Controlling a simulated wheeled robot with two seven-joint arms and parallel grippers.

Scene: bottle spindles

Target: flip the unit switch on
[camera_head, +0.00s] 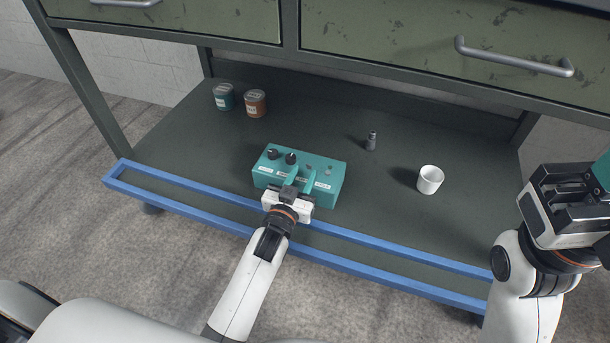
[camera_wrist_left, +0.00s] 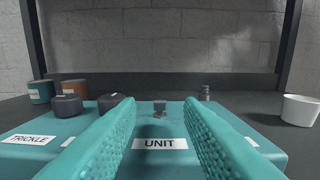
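The teal control box (camera_head: 327,191) sits on the shelf. It has two dark knobs, small grey switches and white labels on top. The unit switch (camera_wrist_left: 160,109) is a small grey toggle behind the label "UNIT" (camera_wrist_left: 160,143) in the left wrist view. My left gripper (camera_head: 301,176) is over the box's top with its teal fingers apart, one on each side of the UNIT label. The switch shows in the gap between the fingertips, apart from both. My right gripper (camera_head: 570,205) is at the right edge, partly cut off, far from the box.
A white cup (camera_head: 430,180) and a small grey cylinder (camera_head: 371,141) stand right of the box. Two cans, teal (camera_head: 223,97) and orange (camera_head: 255,104), stand at the back left. A blue rail (camera_head: 180,183) runs along the shelf front. Drawers (camera_head: 400,45) hang above.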

